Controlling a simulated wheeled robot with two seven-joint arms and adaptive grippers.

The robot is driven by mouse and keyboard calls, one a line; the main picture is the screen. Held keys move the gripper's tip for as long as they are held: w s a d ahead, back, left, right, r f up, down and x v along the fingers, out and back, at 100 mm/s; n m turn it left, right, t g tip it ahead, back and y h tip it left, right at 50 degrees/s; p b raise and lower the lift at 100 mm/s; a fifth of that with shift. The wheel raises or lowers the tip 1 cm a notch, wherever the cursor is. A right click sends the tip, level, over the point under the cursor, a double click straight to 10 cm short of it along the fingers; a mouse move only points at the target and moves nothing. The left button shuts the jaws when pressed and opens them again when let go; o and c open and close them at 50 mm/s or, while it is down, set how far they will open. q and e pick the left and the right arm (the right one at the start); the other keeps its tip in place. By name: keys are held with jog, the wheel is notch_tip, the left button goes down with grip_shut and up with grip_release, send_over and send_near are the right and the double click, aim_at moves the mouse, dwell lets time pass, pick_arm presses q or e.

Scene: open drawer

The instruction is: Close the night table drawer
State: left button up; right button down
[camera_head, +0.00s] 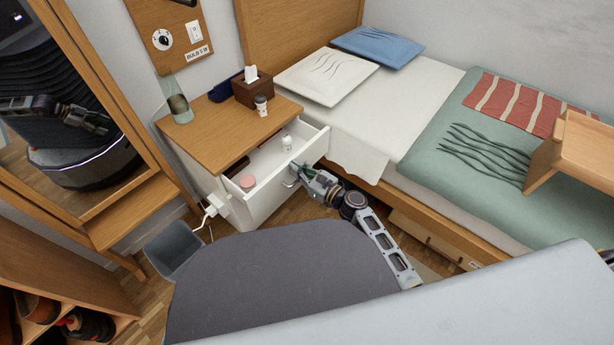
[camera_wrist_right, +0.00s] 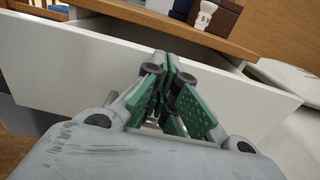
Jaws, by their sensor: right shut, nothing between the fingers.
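The night table (camera_head: 225,130) stands beside the bed, with a wooden top and a white body. Its top drawer (camera_head: 262,203) is pulled open, with a metal handle (camera_head: 291,181) on the white front. The drawer front also spans the right wrist view (camera_wrist_right: 70,65). A pink round item (camera_head: 248,182) and a small white bottle (camera_head: 286,141) are inside the drawer. My right gripper (camera_head: 299,171) is shut and empty, close to the drawer front near the handle. Its green finger pads (camera_wrist_right: 168,95) show against the front; contact is unclear.
The bed (camera_head: 375,120) is to the right. A grey bin (camera_head: 172,250) and a white plug (camera_head: 216,205) are near the table's left.

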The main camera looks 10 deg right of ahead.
jog(key=b+x, duration=0.1)
jog(key=x, duration=0.7)
jog(key=shift+x, duration=0.9)
jog(key=shift+s, duration=0.1)
